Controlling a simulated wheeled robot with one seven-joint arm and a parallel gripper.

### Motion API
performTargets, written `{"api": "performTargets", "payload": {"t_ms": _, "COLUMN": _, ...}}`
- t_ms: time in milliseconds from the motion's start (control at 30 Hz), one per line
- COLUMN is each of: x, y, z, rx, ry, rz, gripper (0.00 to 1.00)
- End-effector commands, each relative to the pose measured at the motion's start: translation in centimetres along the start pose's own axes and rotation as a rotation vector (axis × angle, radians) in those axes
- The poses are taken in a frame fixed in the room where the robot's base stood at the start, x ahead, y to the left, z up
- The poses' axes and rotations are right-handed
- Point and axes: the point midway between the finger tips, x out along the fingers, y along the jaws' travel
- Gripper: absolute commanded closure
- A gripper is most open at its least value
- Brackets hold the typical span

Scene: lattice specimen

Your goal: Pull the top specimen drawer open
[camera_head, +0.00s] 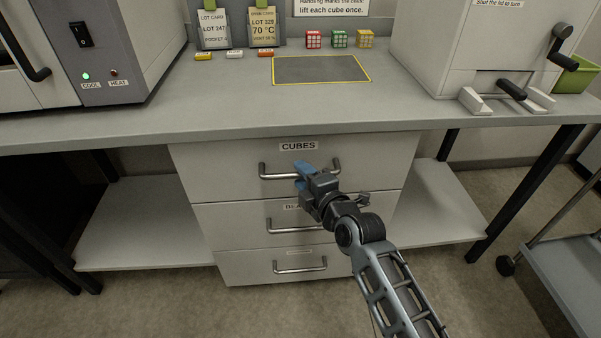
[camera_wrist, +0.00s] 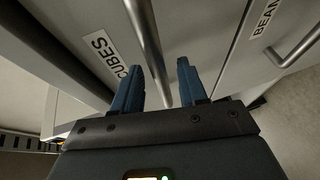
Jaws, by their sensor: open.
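The top drawer (camera_head: 228,160) under the bench is labelled CUBES and its front sits flush with the drawers below. Its metal bar handle (camera_head: 264,172) runs across the front. My gripper (camera_head: 304,168), with blue fingers, is in front of the handle's middle and right part. In the wrist view my gripper (camera_wrist: 158,85) is open, and the handle (camera_wrist: 150,50) passes between the two fingertips. I cannot tell whether either finger touches it. The CUBES label (camera_wrist: 108,55) is left of the handle in that view.
A middle drawer (camera_head: 228,225) and a bottom drawer (camera_head: 240,268) lie below, each with a bar handle. The bench top (camera_head: 200,112) overhangs the drawers. Table legs (camera_head: 525,195) stand at the sides. A wheeled cart (camera_head: 570,265) is at the right. Floor in front is clear.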

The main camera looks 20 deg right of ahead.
Motion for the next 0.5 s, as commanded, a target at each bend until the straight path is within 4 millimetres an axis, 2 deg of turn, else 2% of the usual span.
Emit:
{"api": "performTargets", "payload": {"t_ms": 133, "x": 1.15, "y": 0.07, "z": -0.03, "rx": 0.0, "ry": 0.0, "rz": 0.001, "gripper": 0.58}}
{"api": "performTargets", "payload": {"t_ms": 433, "x": 1.39, "y": -0.02, "z": -0.03, "rx": 0.001, "ry": 0.0, "rz": 0.0, "gripper": 0.58}}
{"api": "performTargets", "payload": {"t_ms": 500, "x": 1.39, "y": -0.02, "z": -0.03, "rx": 0.002, "ry": 0.0, "rz": 0.0, "gripper": 0.63}}
